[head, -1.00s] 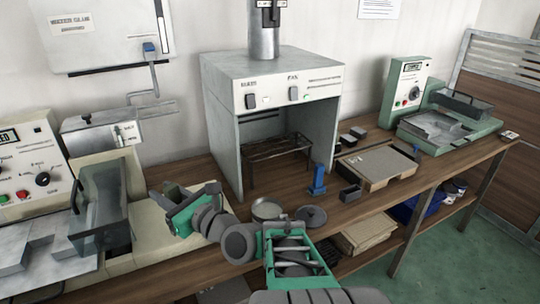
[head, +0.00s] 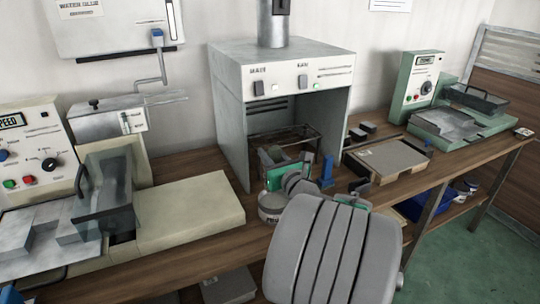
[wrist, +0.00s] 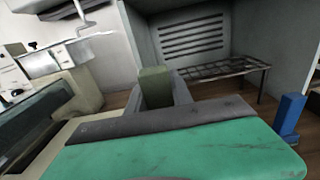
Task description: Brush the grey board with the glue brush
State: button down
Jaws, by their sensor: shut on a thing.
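My gripper (head: 270,160) is in front of the fume hood's opening in the head view. It is shut on an olive-green block-like piece, which I take to be the handle of the glue brush (wrist: 155,86); it stands between the fingers in the wrist view. The bristles are hidden. The grey board (head: 388,157) lies flat on the bench right of the hood, well to the right of my gripper and apart from it.
A grey fume hood (head: 230,125) with a wire rack (wrist: 215,70) stands behind. A blue upright piece (head: 326,171) is between gripper and board; it also shows in the wrist view (wrist: 289,116). Green (head: 455,122) and cream (head: 185,212) machines flank the bench.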

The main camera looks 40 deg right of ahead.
notch_tip(320, 180, down, 8)
jog(key=b, duration=0.5)
jog(key=shift+r, duration=0.25)
dwell(0.7)
notch_tip(320, 180, up, 9)
jog(key=p, duration=1.1)
jog(key=shift+f, duration=0.1)
